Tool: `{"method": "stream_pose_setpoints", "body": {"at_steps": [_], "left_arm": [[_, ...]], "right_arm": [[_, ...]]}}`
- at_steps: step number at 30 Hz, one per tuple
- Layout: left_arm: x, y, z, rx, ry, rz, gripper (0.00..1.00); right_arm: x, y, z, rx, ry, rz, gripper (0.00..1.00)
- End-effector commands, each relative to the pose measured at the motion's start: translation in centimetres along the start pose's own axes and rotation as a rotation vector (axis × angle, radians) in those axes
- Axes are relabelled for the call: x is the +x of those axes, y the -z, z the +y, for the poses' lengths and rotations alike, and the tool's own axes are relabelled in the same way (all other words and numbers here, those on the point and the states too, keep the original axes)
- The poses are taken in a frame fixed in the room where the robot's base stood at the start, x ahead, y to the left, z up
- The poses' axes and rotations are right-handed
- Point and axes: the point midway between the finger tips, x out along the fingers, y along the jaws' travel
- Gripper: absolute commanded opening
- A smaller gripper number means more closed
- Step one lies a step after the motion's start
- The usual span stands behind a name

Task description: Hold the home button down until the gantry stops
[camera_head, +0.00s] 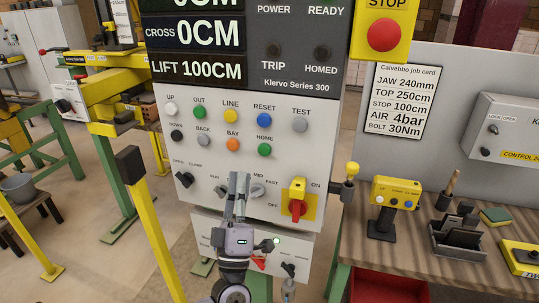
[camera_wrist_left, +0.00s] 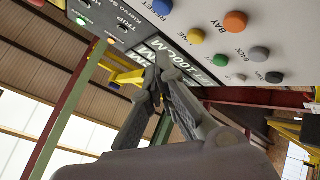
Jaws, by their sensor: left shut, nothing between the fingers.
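The green HOME button (camera_head: 265,149) is in the second button row of the white control panel (camera_head: 200,205), right of the orange BAY button (camera_head: 233,144). My left gripper (camera_head: 238,178) is shut and empty, pointing up in front of the panel, its tips below and left of HOME in the head view. The tips do not overlap the button there. In the left wrist view the closed fingers (camera_wrist_left: 162,62) show against the display, with the BAY button (camera_wrist_left: 235,22) to their right. I cannot make out HOME in that view. My right gripper is not in view.
The display reads CROSS 0CM and LIFT 100CM. The HOMED lamp (camera_head: 321,52) looks dark. A red-yellow rotary switch (camera_head: 297,202) sits right of my gripper, and selector knobs (camera_head: 185,179) at left. A red stop button (camera_head: 384,35) is above right. A workbench (camera_head: 375,270) stands right.

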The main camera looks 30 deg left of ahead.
Motion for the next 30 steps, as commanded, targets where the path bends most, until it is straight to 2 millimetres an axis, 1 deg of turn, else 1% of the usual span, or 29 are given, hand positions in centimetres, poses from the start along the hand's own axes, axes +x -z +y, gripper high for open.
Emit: {"method": "stream_pose_setpoints", "body": {"at_steps": [7,11,24,30], "left_arm": [[0.1,-0.1,-0.1,0.002,0.0,-0.002,0.0],[0.6,-0.6,-0.6,0.003,-0.001,-0.003,0.0],[4.6,-3.6,-3.6,0.003,-0.001,-0.001,0.0],[5.8,-4.4,-4.3,0.004,-0.001,-0.002,0.0]], "right_arm": [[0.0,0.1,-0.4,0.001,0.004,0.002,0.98],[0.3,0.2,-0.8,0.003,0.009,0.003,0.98],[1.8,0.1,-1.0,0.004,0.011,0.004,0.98],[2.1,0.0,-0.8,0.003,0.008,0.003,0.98]]}}
